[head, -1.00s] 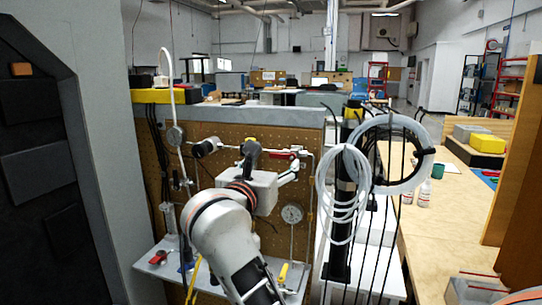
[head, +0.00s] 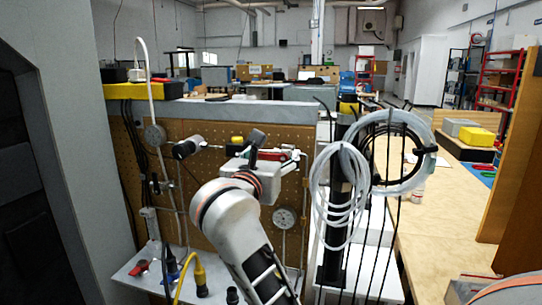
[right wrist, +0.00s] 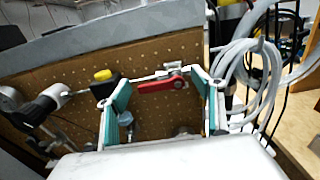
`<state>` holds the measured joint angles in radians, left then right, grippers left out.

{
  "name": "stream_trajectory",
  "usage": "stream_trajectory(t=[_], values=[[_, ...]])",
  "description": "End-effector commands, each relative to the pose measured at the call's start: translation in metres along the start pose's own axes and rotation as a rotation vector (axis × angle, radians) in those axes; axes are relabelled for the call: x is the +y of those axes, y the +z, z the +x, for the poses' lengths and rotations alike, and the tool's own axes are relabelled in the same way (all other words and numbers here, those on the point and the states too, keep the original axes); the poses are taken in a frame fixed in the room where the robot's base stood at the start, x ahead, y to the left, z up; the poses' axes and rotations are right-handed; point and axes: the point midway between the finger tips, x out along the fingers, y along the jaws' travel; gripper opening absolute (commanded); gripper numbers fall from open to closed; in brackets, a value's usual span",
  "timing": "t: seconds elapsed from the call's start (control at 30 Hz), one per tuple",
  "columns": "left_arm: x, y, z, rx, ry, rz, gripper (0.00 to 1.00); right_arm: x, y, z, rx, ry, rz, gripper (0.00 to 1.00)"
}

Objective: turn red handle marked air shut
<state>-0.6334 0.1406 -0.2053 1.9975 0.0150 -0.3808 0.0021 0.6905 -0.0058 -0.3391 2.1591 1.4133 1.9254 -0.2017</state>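The red handle (right wrist: 162,84) is on a pipe fitting in front of the brown pegboard. In the right wrist view it lies roughly level, slightly tilted, between my right gripper's teal-padded fingers (right wrist: 160,78). The fingers are wide apart with nothing held. I cannot tell whether they touch the handle. In the head view my right gripper (head: 280,157) is at the pegboard, and the arm mostly covers the fitting, leaving a little red showing. No marking on the handle is readable. My left gripper is not in view.
A yellow-topped part (right wrist: 103,75) and a cylindrical fitting (right wrist: 42,104) are left of the handle. A gauge (head: 284,217) is below. Coiled white hoses (head: 340,190) hang close on the right. Another red handle (head: 138,267) lies on the shelf.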

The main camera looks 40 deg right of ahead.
Motion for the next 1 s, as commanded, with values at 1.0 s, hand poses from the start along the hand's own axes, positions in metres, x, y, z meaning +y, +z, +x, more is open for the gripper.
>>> stream_trajectory(t=[1.0], values=[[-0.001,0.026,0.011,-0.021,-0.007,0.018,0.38,-0.004,0.003,0.001,0.004,-0.001,0.365,0.29]])
